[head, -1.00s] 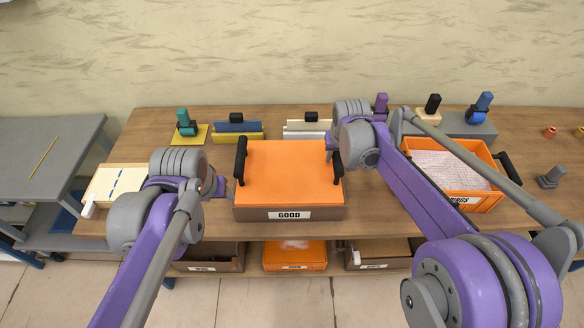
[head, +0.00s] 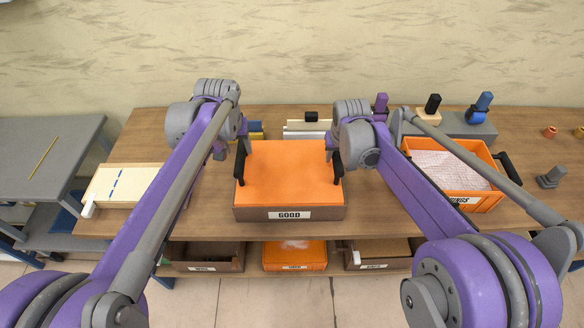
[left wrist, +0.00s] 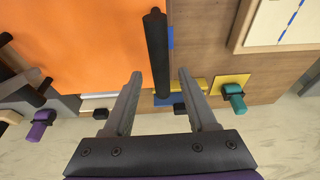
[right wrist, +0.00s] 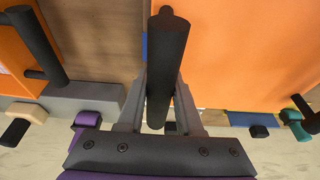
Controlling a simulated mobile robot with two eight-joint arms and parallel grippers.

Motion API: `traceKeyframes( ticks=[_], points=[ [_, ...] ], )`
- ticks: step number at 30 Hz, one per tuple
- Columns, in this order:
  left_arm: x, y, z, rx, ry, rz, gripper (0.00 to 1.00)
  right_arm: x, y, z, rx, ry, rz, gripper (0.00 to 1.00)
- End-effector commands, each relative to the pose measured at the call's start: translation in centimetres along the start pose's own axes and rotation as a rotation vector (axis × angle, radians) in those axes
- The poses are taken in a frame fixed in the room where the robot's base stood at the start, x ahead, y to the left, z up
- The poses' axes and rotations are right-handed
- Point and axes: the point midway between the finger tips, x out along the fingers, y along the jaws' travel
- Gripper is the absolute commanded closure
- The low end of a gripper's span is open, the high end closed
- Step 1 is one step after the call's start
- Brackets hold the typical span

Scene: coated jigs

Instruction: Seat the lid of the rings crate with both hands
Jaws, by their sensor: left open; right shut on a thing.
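An orange lid (head: 290,172) with black bar handles at its left and right sides lies flat over a brown box labelled GOOD (head: 252,214). My right gripper (right wrist: 161,88) is shut on the right handle (right wrist: 168,45). My left gripper (left wrist: 160,74) is open, with its fingers on either side of the left handle (left wrist: 157,45); the handle also shows in the head view (head: 240,160). The orange crate labelled RINGS (head: 484,202) stands to the right, its top open, with pale patterned contents; my right arm partly covers it.
A cream board (head: 140,178) lies at the table's left. Blocks and stands line the back, including a grey block with a blue piece (head: 485,101). Small copper-coloured parts (head: 550,132) sit far right. Several bins, one orange (head: 294,258), stand below the tabletop.

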Motion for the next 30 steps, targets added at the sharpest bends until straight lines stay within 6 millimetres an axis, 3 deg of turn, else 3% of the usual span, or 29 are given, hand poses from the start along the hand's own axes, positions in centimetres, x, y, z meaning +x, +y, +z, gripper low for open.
traceKeyframes(
  ticks=[9,15,27,28,30],
  points=[
    [4.7,0.0,0.0,0.0,0.0,0.0,0.43,0.0,0.0,0.0,0.0,0.0,-0.001,1.0],
    [6.4,0.0,0.0,0.0,0.0,0.0,0.43,0.0,0.0,0.0,0.0,0.0,-0.001,1.0],
    [7.0,0.0,0.0,0.0,0.0,0.0,0.43,0.0,0.0,0.0,0.0,-0.001,-0.001,1.0],
    [7.0,0.0,0.0,0.0,0.0,0.0,0.44,0.0,0.0,0.0,0.0,-0.001,-0.001,1.0],
    [7.0,0.0,0.0,0.0,0.0,0.0,0.57,0.0,0.0,0.0,0.0,-0.001,-0.001,1.0]
  ],
)
